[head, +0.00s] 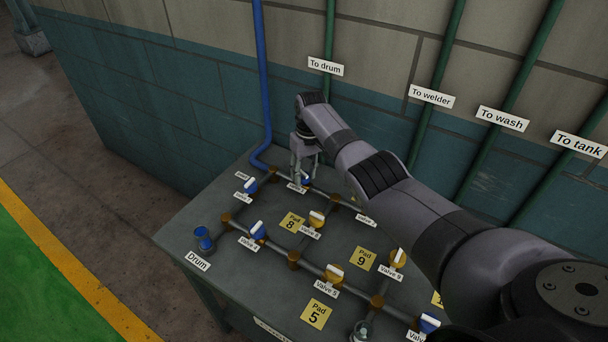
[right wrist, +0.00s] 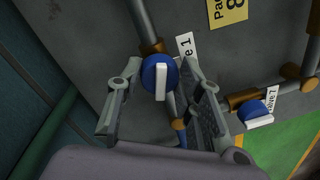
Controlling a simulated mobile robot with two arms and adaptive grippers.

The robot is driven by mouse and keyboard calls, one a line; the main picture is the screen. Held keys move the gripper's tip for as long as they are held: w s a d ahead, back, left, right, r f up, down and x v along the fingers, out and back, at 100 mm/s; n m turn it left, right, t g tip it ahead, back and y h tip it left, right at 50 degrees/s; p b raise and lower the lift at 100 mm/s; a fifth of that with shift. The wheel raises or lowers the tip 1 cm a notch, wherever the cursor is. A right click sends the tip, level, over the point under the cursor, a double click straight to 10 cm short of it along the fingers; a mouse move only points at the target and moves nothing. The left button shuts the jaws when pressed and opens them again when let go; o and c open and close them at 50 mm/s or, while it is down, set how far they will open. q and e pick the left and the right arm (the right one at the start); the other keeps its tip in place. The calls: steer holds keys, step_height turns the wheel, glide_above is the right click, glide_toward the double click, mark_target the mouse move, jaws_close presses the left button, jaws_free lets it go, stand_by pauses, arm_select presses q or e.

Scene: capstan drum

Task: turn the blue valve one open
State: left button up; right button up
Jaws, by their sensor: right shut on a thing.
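The blue valve one (head: 306,178) sits on a pipe on the grey table, close to the wall, and is partly hidden by my right gripper (head: 304,165). In the right wrist view the same blue valve (right wrist: 160,75) has a white handle that lies roughly along its pipe. A label ending in "e 1" (right wrist: 186,45) is beside it. The fingers of my right gripper (right wrist: 162,110) are on either side of the valve, shut on it. The exact finger contact is hard to see. My left gripper is not in view.
Blue valve 7 (head: 250,187) is close to the left, also in the right wrist view (right wrist: 251,111). Blue valve 4 (head: 258,231) and yellow valves (head: 316,218) stand on nearby pipes. A blue wall pipe (head: 263,80) rises behind. A blue drum fitting (head: 204,240) is at the table's left.

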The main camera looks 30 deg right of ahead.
mark_target(307, 174)
steer(key=shift+w+d+n+b, duration=0.1)
steer(key=shift+n+b, duration=0.55)
steer(key=shift+n, duration=1.35)
steer(key=o, duration=1.2)
steer(key=shift+c, duration=0.2)
step_height(307, 174, up, 12)
steer(key=shift+w+d, duration=0.15)
steer(key=shift+d, duration=0.3)
